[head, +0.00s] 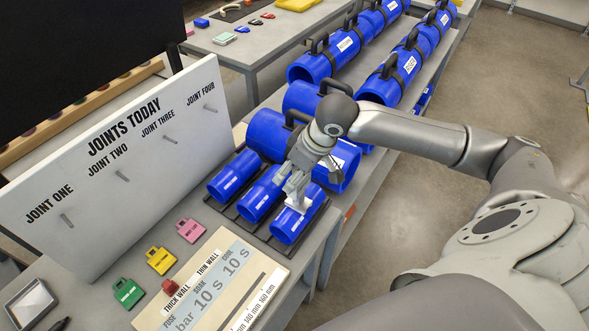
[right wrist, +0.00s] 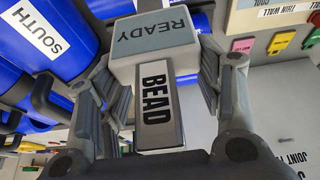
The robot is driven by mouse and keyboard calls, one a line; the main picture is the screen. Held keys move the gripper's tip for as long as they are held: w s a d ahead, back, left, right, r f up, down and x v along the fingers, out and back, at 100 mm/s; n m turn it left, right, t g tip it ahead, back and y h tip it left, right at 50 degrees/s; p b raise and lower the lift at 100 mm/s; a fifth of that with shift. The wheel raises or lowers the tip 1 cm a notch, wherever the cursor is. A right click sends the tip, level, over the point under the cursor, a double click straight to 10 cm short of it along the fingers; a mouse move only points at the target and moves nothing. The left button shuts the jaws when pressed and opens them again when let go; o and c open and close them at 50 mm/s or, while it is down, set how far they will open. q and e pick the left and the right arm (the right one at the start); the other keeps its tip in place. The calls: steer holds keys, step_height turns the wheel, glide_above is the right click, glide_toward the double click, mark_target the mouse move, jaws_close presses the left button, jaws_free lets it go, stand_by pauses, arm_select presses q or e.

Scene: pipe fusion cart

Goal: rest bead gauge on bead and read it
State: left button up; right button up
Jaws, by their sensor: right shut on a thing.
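My right gripper (head: 297,186) points down over the nearest of the short blue pipes (head: 288,228) in the dark rack. It is shut on the bead gauge, a grey block seen in the right wrist view (right wrist: 155,48), with a "READY" face and a "BEAD" label. The fingers (right wrist: 158,100) stand on both sides of the gauge. In the head view the gauge's pale lower part (head: 299,206) is at the top of that pipe; I cannot tell whether it touches. No bead can be made out on the pipe. My left gripper is not in view.
A white "JOINTS TODAY" board (head: 125,150) with pegs stands at the left. Pink (head: 190,230), yellow (head: 160,260) and green (head: 127,292) tags lie before it. A fuse-time board (head: 215,285) is at the front.

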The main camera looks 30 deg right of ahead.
steer(key=shift+s+p, duration=0.1)
steer(key=shift+p, duration=0.3)
stand_by(1.0)
steer(key=shift+s+a+f, duration=0.1)
steer(key=shift+f, duration=0.1)
stand_by(1.7)
steer(key=shift+r, duration=0.1)
steer(key=r+p, duration=0.5)
steer(key=p, duration=0.1)
steer(key=shift+w+r, duration=0.1)
steer(key=shift+w, duration=0.1)
steer(key=shift+r, duration=0.95)
stand_by(1.0)
